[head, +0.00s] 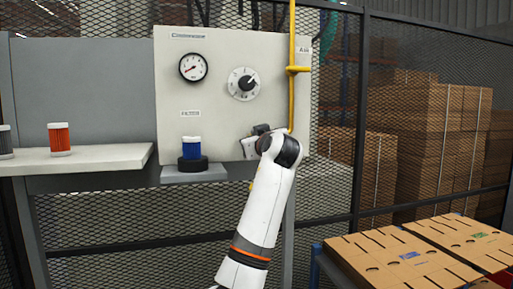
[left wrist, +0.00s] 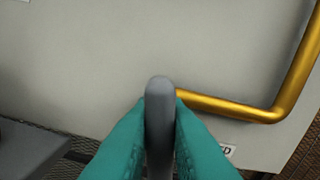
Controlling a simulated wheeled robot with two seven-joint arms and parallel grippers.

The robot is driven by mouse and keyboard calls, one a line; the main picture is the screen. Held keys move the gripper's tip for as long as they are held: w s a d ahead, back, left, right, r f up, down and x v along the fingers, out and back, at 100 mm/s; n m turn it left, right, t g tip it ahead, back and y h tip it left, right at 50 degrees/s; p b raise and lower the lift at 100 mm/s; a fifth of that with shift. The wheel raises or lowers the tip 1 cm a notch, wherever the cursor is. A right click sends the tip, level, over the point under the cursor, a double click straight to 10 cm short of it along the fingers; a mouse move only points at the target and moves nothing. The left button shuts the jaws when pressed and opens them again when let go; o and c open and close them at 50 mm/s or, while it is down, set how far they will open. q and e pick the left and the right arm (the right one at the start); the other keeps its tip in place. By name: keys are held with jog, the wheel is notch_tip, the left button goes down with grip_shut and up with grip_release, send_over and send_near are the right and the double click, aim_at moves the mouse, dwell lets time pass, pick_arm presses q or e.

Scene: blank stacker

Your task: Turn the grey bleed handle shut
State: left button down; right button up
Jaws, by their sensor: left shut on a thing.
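The grey bleed handle (left wrist: 159,88) stands between the two teal fingers of my left gripper (left wrist: 160,120) in the left wrist view. The fingers are shut on it from both sides. Its rounded end sticks out past the fingertips, and its lower part is hidden between them. A yellow pipe (left wrist: 225,106) runs in from the right beside the handle. In the head view my white left arm reaches up to the lower right of the panel (head: 225,110). My wrist hides the handle there. My right gripper is in neither view.
The panel carries a gauge (head: 193,67) and a dial (head: 243,84). A blue filter (head: 191,148) stands on a black base on a small ledge left of my wrist. An orange-red filter (head: 59,138) stands on the left shelf. Flat cardboard (head: 400,262) lies at lower right.

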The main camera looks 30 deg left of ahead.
pick_arm(q)
jog(key=n+b, duration=0.2)
jog(key=n, duration=0.1)
jog(key=shift+f+n, duration=0.15)
jog(key=shift+n, duration=0.15)
jog(key=n+b, duration=0.1)
jog(key=n, duration=0.2)
jog(key=shift+s+a+n, duration=0.1)
jog(key=shift+n, duration=0.2)
jog(key=n, duration=0.3)
jog(key=shift+n+b, duration=0.3)
jog(key=shift+n, duration=0.1)
jog(key=shift+f+n, duration=0.2)
jog(key=shift+n, duration=1.8)
jog(key=shift+a, duration=0.1)
jog(key=c, duration=1.4)
grip_release()
jog(key=shift+c, duration=0.2)
jog(key=shift+s, duration=0.1)
